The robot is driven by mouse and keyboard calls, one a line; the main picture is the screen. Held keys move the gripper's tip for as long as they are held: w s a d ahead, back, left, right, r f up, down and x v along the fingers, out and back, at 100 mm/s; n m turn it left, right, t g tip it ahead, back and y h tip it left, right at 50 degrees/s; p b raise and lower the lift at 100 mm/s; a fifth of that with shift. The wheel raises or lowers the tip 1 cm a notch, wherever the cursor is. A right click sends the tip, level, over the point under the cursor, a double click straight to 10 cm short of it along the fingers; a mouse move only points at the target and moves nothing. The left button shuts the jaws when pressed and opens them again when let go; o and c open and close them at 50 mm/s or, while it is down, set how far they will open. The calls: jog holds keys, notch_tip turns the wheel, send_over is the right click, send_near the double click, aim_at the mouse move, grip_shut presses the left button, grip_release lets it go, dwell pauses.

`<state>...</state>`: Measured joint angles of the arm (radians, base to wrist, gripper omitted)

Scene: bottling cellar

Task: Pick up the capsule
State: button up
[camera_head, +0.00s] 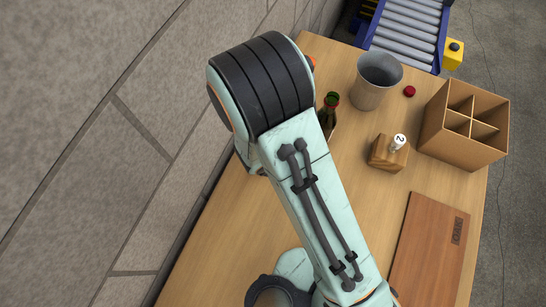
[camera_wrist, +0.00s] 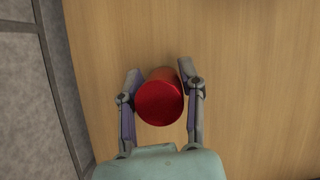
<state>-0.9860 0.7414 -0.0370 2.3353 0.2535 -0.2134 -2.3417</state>
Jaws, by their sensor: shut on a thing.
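A glossy red capsule (camera_wrist: 160,100) sits between the two fingers of my gripper (camera_wrist: 159,74) in the wrist view. The fingers are shut on it, one at its left side and one at its right. Its round red end faces the wrist camera. Wood tabletop shows behind it; I cannot tell whether it touches the wood or hangs above it. In the head view my arm hides the gripper and this capsule.
On the wooden table (camera_head: 340,190) stand a green bottle (camera_head: 329,118) partly behind my arm, a grey bucket (camera_head: 376,84), a small dark red round thing (camera_head: 409,91), a wooden block (camera_head: 387,153) with a "2" tag, a divided box (camera_head: 462,135) and a brown board (camera_head: 428,250). A stone wall is left.

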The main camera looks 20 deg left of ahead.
notch_tip(320, 180, up, 9)
jog(key=shift+r, duration=0.1)
dwell(0.7)
